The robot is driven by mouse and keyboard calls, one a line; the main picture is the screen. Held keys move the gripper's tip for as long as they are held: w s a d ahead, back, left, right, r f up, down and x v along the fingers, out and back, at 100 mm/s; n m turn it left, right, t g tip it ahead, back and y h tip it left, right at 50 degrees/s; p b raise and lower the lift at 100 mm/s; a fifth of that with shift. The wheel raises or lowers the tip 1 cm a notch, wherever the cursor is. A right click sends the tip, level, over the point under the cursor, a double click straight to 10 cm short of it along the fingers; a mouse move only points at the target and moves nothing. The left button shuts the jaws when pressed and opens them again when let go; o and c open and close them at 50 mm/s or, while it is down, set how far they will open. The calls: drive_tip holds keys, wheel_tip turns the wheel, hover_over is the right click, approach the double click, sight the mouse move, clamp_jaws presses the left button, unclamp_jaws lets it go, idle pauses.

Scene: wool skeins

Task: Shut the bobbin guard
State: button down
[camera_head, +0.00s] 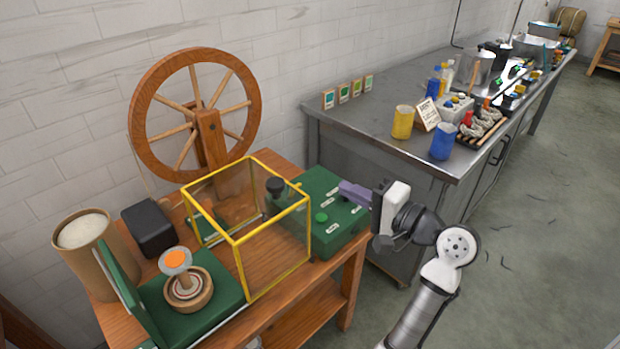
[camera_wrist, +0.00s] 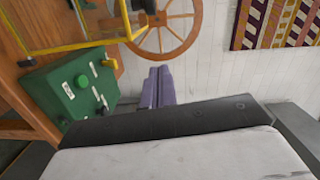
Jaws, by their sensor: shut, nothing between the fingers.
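The bobbin guard (camera_head: 238,255) is a clear box with a yellow frame on the wooden table. It stands to the right of the green winder base (camera_head: 228,283), which carries a round bobbin holder (camera_head: 187,290) with an orange-topped disc (camera_head: 175,259). The bobbin holder is outside the guard. Part of the yellow frame also shows at the upper left of the wrist view (camera_wrist: 85,44). My gripper (camera_head: 343,188) has purple fingers, shut and empty, above the right edge of the green control box (camera_head: 323,238), apart from the guard. The fingers also show in the wrist view (camera_wrist: 159,70).
A large wooden wheel (camera_head: 207,118) stands behind the guard. A black box (camera_head: 148,228) and a brown cylinder (camera_head: 105,262) are at the left. The control box has a green button (camera_head: 321,217). A metal counter (camera_head: 375,120) with jars stands at the back right.

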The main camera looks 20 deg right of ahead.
sight(299, 196)
drive_tip(key=w+a+p, duration=0.1)
drive_tip(key=w+a, duration=0.1)
drive_tip(key=w+a+p, duration=0.1)
drive_tip(key=w+a, duration=0.1)
drive_tip(key=w, duration=0.1)
drive_tip(key=w+a+p, duration=0.1)
drive_tip(key=w+a, duration=0.1)
drive_tip(key=w, duration=0.1)
drive_tip(key=shift+a+f, duration=0.25)
drive_tip(key=shift+a, duration=0.05)
drive_tip(key=shift+s+a+f+p, duration=0.15)
drive_tip(key=shift+a+p, duration=0.2)
drive_tip(key=shift+a, duration=0.25)
